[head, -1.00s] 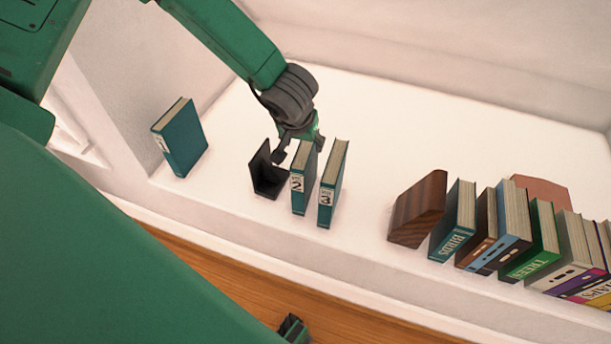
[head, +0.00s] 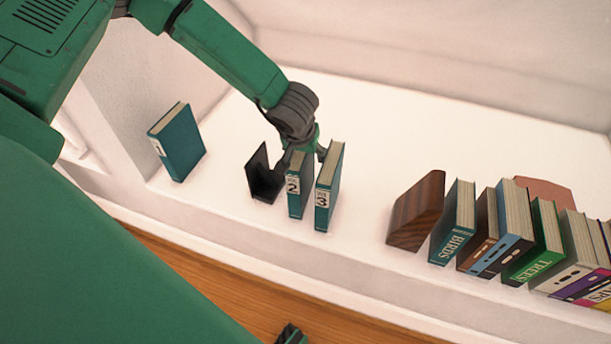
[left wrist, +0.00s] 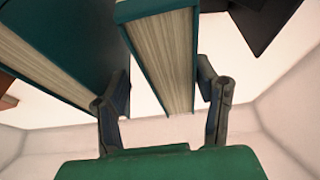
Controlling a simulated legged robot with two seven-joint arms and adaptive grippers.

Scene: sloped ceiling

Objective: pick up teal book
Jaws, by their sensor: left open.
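Teal book 1 (head: 182,146) stands apart at the left of the white ledge. Teal book 2 (head: 295,199) and teal book 3 (head: 326,200) stand upright side by side near the middle. My left gripper (head: 302,157) is open from behind and above around book 2, one finger on each side. In the left wrist view the pages of book 2 (left wrist: 164,58) lie between the open fingers (left wrist: 163,103), and book 3 (left wrist: 62,58) is beside the left finger. Nothing is gripped. A dark part at the bottom edge may be my right gripper (head: 291,334); its state is unclear.
A black bookend (head: 262,178) stands just left of book 2. A wooden block (head: 416,212) and a row of books, with teal BIRDS (head: 454,222) and green TREES (head: 535,245), fill the right. The ledge is clear between book 3 and the block.

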